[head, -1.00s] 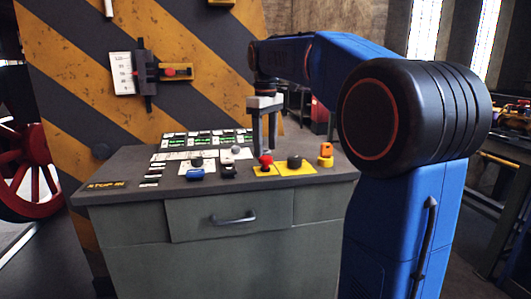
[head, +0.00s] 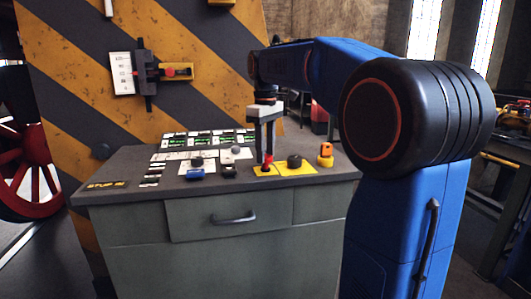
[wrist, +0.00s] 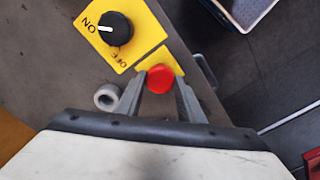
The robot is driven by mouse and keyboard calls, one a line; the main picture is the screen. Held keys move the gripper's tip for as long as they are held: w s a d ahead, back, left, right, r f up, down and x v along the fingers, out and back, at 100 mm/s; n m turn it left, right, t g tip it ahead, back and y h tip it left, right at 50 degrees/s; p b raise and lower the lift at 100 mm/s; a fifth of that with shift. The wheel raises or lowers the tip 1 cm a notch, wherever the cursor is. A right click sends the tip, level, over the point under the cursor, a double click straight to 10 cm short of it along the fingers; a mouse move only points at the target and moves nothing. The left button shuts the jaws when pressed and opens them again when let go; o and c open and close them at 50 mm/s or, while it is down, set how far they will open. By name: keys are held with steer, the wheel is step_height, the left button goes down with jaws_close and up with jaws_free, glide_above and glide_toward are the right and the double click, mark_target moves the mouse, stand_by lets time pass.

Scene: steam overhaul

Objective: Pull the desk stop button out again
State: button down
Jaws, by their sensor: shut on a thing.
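The red desk stop button (head: 268,158) stands on a yellow plate (head: 265,171) near the front of the desk top. My gripper (head: 265,160) points down over it with its fingers on either side of the red head. In the wrist view the red button (wrist: 161,77) sits between the two grey fingertips, and my gripper (wrist: 160,90) is shut on it. The button's stem and base are mostly hidden in the wrist view.
A black ON/OFF knob (wrist: 116,28) on a yellow plate is just right of the button in the head view. An orange-and-yellow control (head: 326,155) stands farther right. A blue control (head: 195,174) and a grey knob (head: 235,150) are to the left.

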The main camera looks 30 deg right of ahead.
mark_target(266, 156)
steer(key=shift+r, duration=0.5)
steer(key=c, duration=1.2)
jaws_free()
steer(key=shift+r, duration=0.1)
step_height(266, 156, up, 17)
steer(key=shift+r, duration=0.1)
steer(key=s+a+f+m+t, duration=0.1)
steer(key=s+a+f+m, duration=0.1)
steer(key=s+f, duration=0.8)
steer(key=s+a+f+m+t, duration=0.2)
steer(key=s+a+f, duration=0.2)
steer(key=s+f, duration=0.6)
steer(key=s+a+f+m+t, duration=0.1)
steer(key=s+a+f, duration=0.2)
steer(key=s+f, duration=0.6)
steer(key=shift+s+f+m+t, duration=0.15)
steer(key=shift+f, duration=1.6)
steer(key=shift+s+f+m+t, duration=0.1)
steer(key=shift+f, duration=1.6)
steer(key=shift+s+f+m+t, duration=0.15)
steer(key=shift+f, duration=1.6)
